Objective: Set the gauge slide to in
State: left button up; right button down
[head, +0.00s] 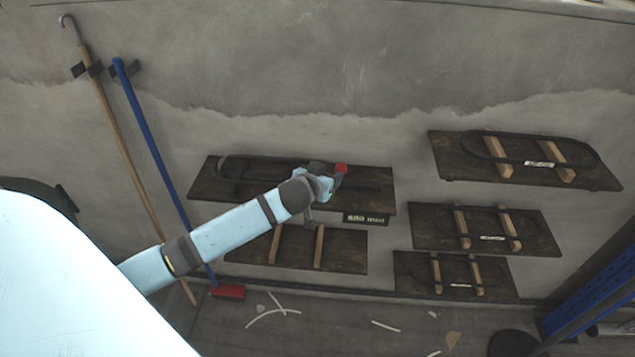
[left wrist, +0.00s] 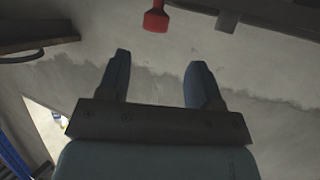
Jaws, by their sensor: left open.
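A red knob (head: 341,168), which looks like the handle of the gauge slide, shows at the middle of the upper left dark board (head: 215,185) on the wall. A dark bar runs along this board, partly hidden by my arm. My left gripper (head: 328,184) is in front of the board, close to the knob in the picture. In the left wrist view my left gripper (left wrist: 158,62) is open with nothing between its fingers. The red knob (left wrist: 155,20) shows beyond the fingertips, apart from them. I cannot read whether the slide is in or out. My right gripper is not in view.
A small sign (head: 366,219) hangs under the board. More dark boards with wooden bars, such as the upper right board (head: 440,155), are on the wall. A blue-handled broom (head: 150,145) and a wooden pole (head: 120,150) lean at the left. A blue rack (head: 595,300) stands at lower right.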

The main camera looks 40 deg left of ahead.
pick_arm(q)
jog(key=shift+v, duration=2.4)
jog(key=s+d+f+m+g+h, duration=0.1)
jog(key=s+d+f+m+h, duration=0.1)
jog(key=s+d+f, duration=0.7)
jog(key=s+d+f+m+g+h, duration=0.1)
jog(key=s+d+f+m+h, duration=0.1)
jog(key=s+d+f, duration=0.7)
jog(key=s+h, duration=0.1)
jog(key=s, duration=0.4)
jog(key=shift+s+f+m, duration=0.15)
jog(key=shift+f+m, duration=0.25)
